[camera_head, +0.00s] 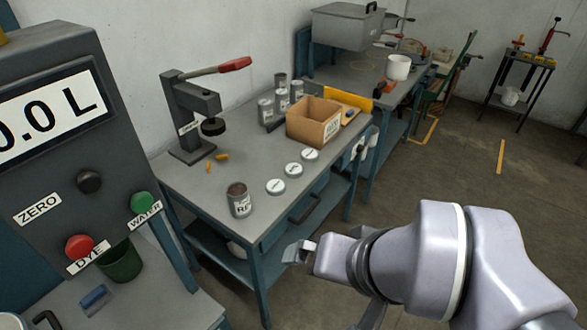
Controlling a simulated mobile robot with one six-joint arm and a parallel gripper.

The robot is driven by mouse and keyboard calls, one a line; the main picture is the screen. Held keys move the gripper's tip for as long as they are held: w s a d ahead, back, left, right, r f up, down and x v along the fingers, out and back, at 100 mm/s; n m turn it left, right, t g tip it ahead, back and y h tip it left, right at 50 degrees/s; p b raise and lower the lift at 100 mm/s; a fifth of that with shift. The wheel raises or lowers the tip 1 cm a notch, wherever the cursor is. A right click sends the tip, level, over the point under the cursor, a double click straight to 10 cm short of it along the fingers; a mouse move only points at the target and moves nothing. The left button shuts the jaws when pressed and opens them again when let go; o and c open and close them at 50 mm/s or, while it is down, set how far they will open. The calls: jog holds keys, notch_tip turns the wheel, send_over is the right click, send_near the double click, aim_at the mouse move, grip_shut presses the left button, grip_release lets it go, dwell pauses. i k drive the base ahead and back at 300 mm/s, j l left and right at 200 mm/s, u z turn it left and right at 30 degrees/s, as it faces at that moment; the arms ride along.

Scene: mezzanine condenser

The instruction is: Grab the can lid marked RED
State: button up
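Three round pale lids lie in a slanting row on the grey workbench (225,172): a near lid (275,186), a middle lid (293,170) and a far lid (310,155). Each has small dark marking, too small to read, so I cannot tell which says RED. An open metal can (239,202) with dark reddish contents stands left of the near lid; its label seems to begin with RE. My gripper (300,251) is in front of the bench's right edge, apart from the lids. Its fingers look parted, with nothing visible between them.
A lever press (190,115) with a red handle stands at the bench's back left. A cardboard box (312,124) and several cans (281,98) stand behind the lids. A dispenser panel (60,150) is at left. Open floor (480,190) lies to the right.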

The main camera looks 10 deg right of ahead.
aim_at(292, 170)
jog(key=i+l, duration=0.25)
jog(key=i, duration=0.25)
jog(key=i+l+z, duration=0.1)
jog(key=i+l, duration=0.2)
jog(key=i, duration=0.2)
jog(key=i+l, duration=0.25)
jog(key=i, duration=0.3)
jog(key=z, duration=0.05)
